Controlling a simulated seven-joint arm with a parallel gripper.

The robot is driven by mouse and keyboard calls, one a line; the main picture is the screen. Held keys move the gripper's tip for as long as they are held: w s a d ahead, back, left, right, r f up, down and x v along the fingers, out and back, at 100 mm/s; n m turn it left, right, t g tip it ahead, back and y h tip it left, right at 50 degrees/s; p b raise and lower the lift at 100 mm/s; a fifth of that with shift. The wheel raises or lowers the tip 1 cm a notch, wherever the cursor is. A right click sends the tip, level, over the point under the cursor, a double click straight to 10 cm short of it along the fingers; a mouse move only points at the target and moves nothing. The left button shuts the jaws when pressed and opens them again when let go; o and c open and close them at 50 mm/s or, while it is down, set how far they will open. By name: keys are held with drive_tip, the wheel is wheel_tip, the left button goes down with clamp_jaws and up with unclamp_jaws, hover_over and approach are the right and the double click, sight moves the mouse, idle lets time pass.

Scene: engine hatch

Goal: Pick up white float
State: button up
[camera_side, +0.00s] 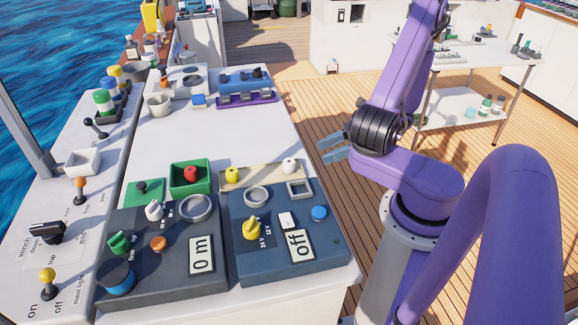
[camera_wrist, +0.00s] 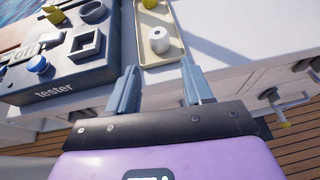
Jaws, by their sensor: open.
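The white float (camera_side: 290,166) is a small round piece in the right end of a shallow beige tray (camera_side: 262,178). In the wrist view the white float (camera_wrist: 159,43) stands in the near end of the tray, beyond my fingertips. My gripper (camera_side: 333,148) is open and empty in the side view, to the right of the tray past the table's edge. In the wrist view my gripper (camera_wrist: 160,68) has its fingers wide apart, roughly lined up with the float and not touching it.
A yellow float (camera_side: 232,175) lies in the tray's left end. The dark blue tester box (camera_side: 290,248) stands in front of the tray, and a green bin (camera_side: 190,178) with a red piece stands left of it. White tabletop (camera_side: 225,130) behind the tray is clear.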

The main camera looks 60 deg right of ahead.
sight(289, 166)
drive_tip(key=x, duration=0.4)
drive_tip(key=shift+w+a+f, duration=0.1)
drive_tip(key=shift+w+a, duration=0.1)
drive_tip(key=shift+w, duration=0.1)
drive_tip(key=shift+r+x, duration=0.1)
drive_tip(key=shift+x, duration=1.2)
drive_tip(key=shift+r+x, duration=0.15)
drive_tip(key=shift+x, duration=1.2)
drive_tip(key=shift+a, duration=0.1)
drive_tip(key=c, duration=0.8)
